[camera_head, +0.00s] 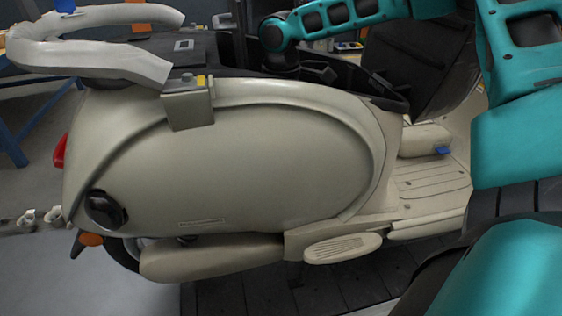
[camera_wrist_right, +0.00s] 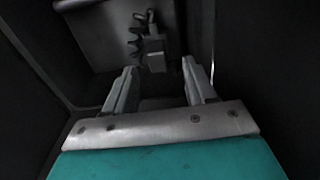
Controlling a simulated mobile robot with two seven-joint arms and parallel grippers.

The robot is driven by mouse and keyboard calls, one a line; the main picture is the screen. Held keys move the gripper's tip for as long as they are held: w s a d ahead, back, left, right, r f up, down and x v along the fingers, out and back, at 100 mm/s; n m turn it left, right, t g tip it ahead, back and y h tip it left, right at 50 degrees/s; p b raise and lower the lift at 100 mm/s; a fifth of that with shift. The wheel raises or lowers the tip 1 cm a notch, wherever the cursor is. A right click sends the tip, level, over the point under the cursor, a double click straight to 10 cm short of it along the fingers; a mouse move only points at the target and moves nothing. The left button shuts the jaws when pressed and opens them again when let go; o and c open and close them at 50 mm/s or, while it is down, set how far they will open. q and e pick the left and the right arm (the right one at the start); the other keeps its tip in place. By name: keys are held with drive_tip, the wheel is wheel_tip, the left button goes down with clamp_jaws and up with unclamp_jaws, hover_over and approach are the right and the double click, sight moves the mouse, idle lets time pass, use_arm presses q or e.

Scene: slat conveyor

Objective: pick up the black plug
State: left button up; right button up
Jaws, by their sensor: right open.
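My right arm reaches from the right over the scooter (camera_head: 240,160) and bends down into its open under-seat compartment (camera_head: 345,85). In the head view the gripper's fingertips are hidden inside. In the right wrist view my right gripper (camera_wrist_right: 160,82) is open, its two fingers apart with nothing held. Just beyond the fingertips, between them, a small dark grey block-shaped connector (camera_wrist_right: 156,55) shows against the compartment's grey wall. It may be the black plug; its colour is hard to tell in this dim light. My left gripper is not in view.
Dark compartment walls (camera_wrist_right: 255,60) stand close around the right gripper. A coiled dark cable (camera_wrist_right: 135,40) hangs beside the connector. The open black seat (camera_head: 415,50) rises at the right of the compartment. A grey box-shaped part (camera_head: 188,105) sits on the scooter's left rim.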

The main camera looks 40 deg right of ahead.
drive_tip(key=shift+w+d+f, duration=0.1)
drive_tip(key=shift+w+f, duration=0.05)
drive_tip(key=shift+f, duration=2.9)
drive_tip(key=shift+c, duration=0.4)
clamp_jaws()
drive_tip(key=shift+r, duration=0.15)
wheel_tip(320, 180, up, 40)
drive_tip(key=p, duration=0.7)
idle(1.1)
